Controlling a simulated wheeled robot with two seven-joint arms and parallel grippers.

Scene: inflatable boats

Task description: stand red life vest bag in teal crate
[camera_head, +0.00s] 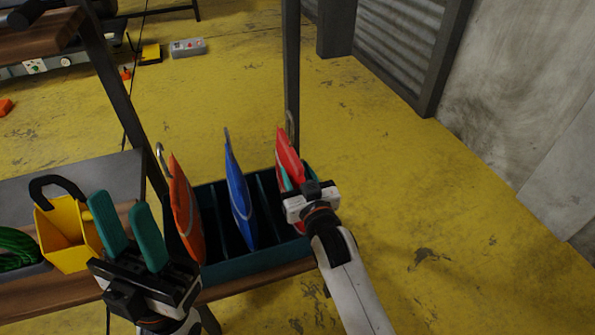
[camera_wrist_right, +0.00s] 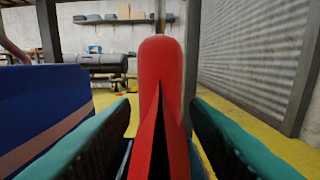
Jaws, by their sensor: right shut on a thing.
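The red life vest bag (camera_head: 290,158) is upright at the right end of the teal crate (camera_head: 262,259). Its lower part is behind my right gripper and the crate wall. My right gripper (camera_head: 299,187) is shut on it. In the right wrist view the red bag (camera_wrist_right: 161,80) stands between the two teal fingers. An orange bag (camera_head: 186,212) and a blue bag (camera_head: 239,195) stand in the crate to its left. My left gripper (camera_head: 130,232) is open and empty, in front of the crate's left end.
A yellow bin (camera_head: 64,238) with a dark handle and a coil of green rope (camera_head: 18,247) are on the left. A dark post (camera_head: 291,70) rises behind the crate. Yellow floor to the right is clear.

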